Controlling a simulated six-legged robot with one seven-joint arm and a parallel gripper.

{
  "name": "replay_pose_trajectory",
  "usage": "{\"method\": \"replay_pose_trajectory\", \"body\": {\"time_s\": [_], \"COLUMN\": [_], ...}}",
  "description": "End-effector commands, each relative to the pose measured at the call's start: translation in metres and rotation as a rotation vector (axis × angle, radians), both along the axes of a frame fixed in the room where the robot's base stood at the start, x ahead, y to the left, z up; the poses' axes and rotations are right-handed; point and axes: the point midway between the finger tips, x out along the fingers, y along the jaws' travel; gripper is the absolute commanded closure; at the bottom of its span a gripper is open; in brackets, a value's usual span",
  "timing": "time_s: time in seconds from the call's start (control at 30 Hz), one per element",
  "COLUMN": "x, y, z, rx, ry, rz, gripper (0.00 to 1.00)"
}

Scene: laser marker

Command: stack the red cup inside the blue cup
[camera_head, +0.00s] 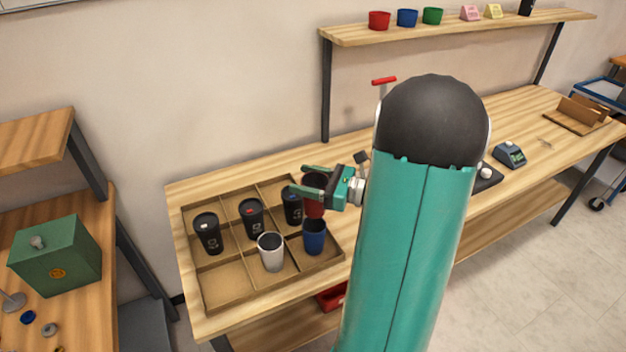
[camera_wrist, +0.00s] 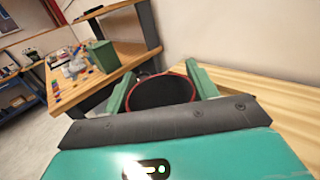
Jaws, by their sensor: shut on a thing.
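The red cup (camera_head: 315,209) is between the fingers of my gripper (camera_head: 302,180) in the head view, at the right side of the tray. My gripper is shut on it; the fingers cover part of the cup. In the wrist view, the cup's dark open mouth with a red rim (camera_wrist: 162,92) sits between the two green fingers of my gripper (camera_wrist: 160,70). The blue cup (camera_head: 314,239) stands upright in the tray's front right area, just below the red cup in the picture. Whether the two cups touch cannot be told.
Red, blue and green pots stand on the upper shelf (camera_head: 450,29). A scale (camera_head: 509,155) stands on the bench to the right.

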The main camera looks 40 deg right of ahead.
Motion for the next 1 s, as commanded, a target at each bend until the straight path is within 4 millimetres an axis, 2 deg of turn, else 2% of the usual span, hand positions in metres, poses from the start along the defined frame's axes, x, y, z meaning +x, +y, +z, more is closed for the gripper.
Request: {"method": "replay_pose_trajectory", "body": {"time_s": [0.6, 1.0], "x": [0.0, -0.001], "y": [-0.002, -0.003], "z": [-0.05, -0.058], "rx": [0.001, -0.001], "ry": [0.0, 0.0], "rz": [-0.001, -0.002], "gripper": [0.51, 0.51]}}
